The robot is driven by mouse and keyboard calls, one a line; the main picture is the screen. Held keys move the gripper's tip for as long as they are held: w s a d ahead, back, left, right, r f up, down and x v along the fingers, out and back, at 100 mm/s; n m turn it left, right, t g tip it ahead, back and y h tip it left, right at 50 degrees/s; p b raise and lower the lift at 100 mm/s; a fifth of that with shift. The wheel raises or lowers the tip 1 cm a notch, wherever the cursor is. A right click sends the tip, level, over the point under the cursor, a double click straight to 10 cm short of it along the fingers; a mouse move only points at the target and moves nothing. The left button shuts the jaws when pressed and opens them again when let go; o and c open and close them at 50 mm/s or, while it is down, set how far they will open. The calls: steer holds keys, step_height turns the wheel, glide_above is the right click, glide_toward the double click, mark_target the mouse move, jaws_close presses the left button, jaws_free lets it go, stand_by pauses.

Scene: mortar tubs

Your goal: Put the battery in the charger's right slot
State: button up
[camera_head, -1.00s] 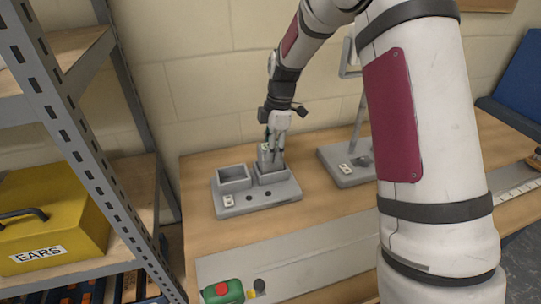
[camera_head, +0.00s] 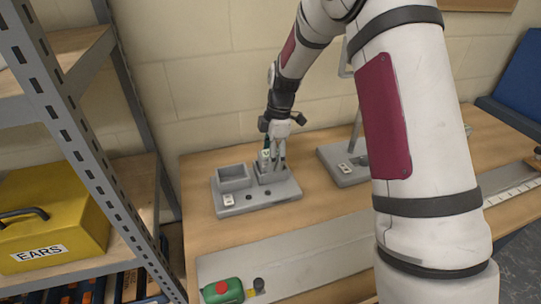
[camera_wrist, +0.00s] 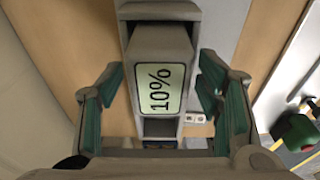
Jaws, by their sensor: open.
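The battery, with a pale "10%" label (camera_wrist: 160,88), stands between my fingers in the wrist view. In the head view the battery (camera_head: 264,158) is at the right slot of the grey charger (camera_head: 255,198), its lower part hidden by the slot walls. I cannot tell how deep it sits. My gripper (camera_wrist: 160,95) is open around the battery, with a gap between each green-padded finger and its sides. It also shows in the head view (camera_head: 274,155), just above the right slot. The charger's left slot (camera_head: 233,175) is empty.
A second grey stand (camera_head: 345,172) with an upright post is right of the charger. A green object with a red top (camera_head: 222,291) lies at the bench front. A metal shelf with a yellow box (camera_head: 50,215) stands at left. A wall is close behind.

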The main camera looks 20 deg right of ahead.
step_height(320, 180, up, 12)
steer(key=d+b, duration=0.1)
steer(key=d, duration=0.1)
steer(key=s+a+r+m+t, duration=0.1)
steer(key=s+r+m, duration=0.3)
steer(key=s+r, duration=0.3)
steer(key=s+r+m+t+h, duration=0.1)
steer(key=s+m+t, duration=0.1)
steer(key=s+m, duration=0.5)
steer(key=s+r+m+t, duration=0.2)
steer(key=s+m, duration=0.5)
steer(key=s, duration=1)
steer(key=shift+a+h, duration=0.4)
steer(key=shift+s+r, duration=0.1)
steer(key=shift+r, duration=0.05)
